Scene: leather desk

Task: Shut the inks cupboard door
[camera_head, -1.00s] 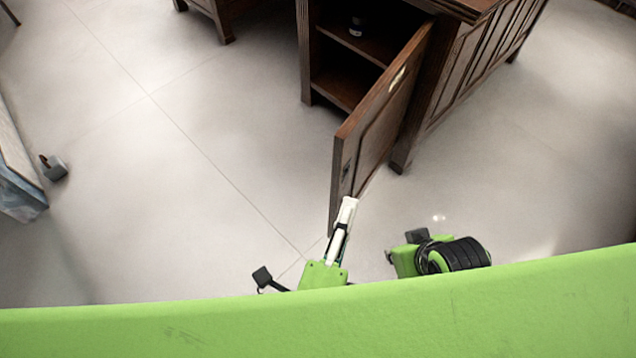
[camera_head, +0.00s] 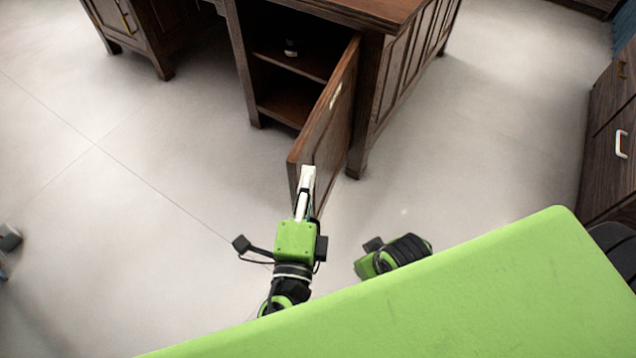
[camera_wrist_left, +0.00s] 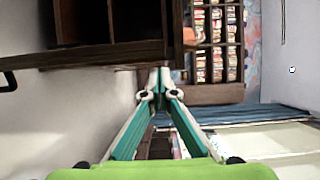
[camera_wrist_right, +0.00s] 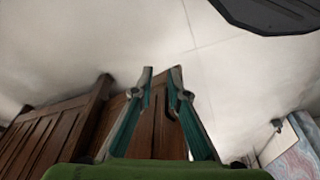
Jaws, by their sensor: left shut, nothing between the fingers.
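The inks cupboard door (camera_head: 325,128) is dark wood with a pale label and stands wide open in the head view. It is hinged at the right of the cupboard opening (camera_head: 283,85). My left gripper (camera_head: 308,169) is shut and empty, with its white fingers over the outer face near the door's free edge; I cannot tell if they touch it. Its closed fingertips (camera_wrist_left: 159,72) show in the left wrist view. My right gripper (camera_wrist_right: 161,72) is slightly open and empty in the right wrist view, with a wooden panel behind it. Its fingers are hidden in the head view.
The desk (camera_head: 400,80) continues behind the door. A small dark object (camera_head: 291,47) stands on the cupboard's upper shelf. A wooden cabinet (camera_head: 610,130) with a white handle stands at the right edge. The floor left of the door is clear.

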